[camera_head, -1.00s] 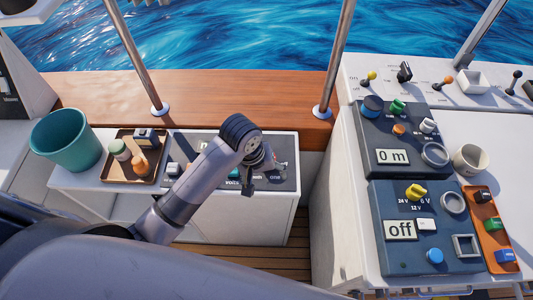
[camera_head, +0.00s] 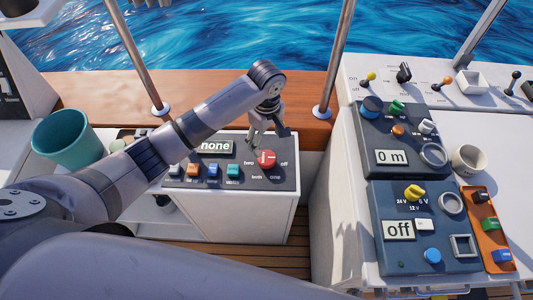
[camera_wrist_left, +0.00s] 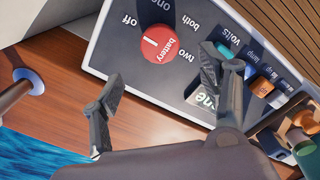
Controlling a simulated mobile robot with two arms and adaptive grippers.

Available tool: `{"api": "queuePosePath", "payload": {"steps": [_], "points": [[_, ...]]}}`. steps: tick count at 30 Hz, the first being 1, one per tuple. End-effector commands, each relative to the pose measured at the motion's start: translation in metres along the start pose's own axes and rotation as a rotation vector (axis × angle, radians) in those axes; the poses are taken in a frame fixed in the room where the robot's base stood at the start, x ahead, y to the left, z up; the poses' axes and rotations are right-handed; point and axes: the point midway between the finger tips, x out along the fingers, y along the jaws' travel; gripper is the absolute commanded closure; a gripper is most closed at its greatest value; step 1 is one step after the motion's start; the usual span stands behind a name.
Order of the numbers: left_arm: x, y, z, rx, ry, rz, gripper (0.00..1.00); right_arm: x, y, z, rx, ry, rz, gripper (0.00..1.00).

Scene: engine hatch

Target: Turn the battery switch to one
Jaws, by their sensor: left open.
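The red round battery switch (camera_head: 267,158) sits on the dark panel (camera_head: 190,183) of the white console. Labels around it read two, off, both and one. In the wrist view the switch (camera_wrist_left: 160,43) shows the word battery and a white mark on its left part. The panel's display (camera_head: 215,146) reads none. My left gripper (camera_head: 266,138) is open and empty, just above and behind the switch. In the wrist view its two fingers (camera_wrist_left: 162,76) are spread, with the switch between and beyond their tips. I see no contact. My right gripper is out of view.
Several small coloured switches (camera_head: 212,171) line the panel left of the battery switch. A teal bucket (camera_head: 62,140) stands at the left. A metal rail post (camera_head: 335,65) rises behind right. Another control console (camera_head: 342,215) stands to the right.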

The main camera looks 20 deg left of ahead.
Motion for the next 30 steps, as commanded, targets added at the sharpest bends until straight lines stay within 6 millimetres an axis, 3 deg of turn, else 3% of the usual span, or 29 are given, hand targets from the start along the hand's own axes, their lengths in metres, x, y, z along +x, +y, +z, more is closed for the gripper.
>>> {"api": "queuePosePath", "payload": {"steps": [6,12,18,26,30], "points": [[0.048,-0.001,0.0,0.0,0.001,-0.003,0.31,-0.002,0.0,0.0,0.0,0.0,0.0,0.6],[0.079,0.0,0.0,0.001,0.001,-0.001,0.31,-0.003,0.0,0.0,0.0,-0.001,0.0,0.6],[0.091,0.0,0.0,0.002,0.001,0.001,0.31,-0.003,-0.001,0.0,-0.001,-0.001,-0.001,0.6],[0.093,0.0,0.0,0.002,0.001,0.002,0.31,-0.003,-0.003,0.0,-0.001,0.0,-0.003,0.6],[0.093,0.0,0.0,0.002,0.001,0.002,0.4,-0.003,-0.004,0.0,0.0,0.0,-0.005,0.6]]}}
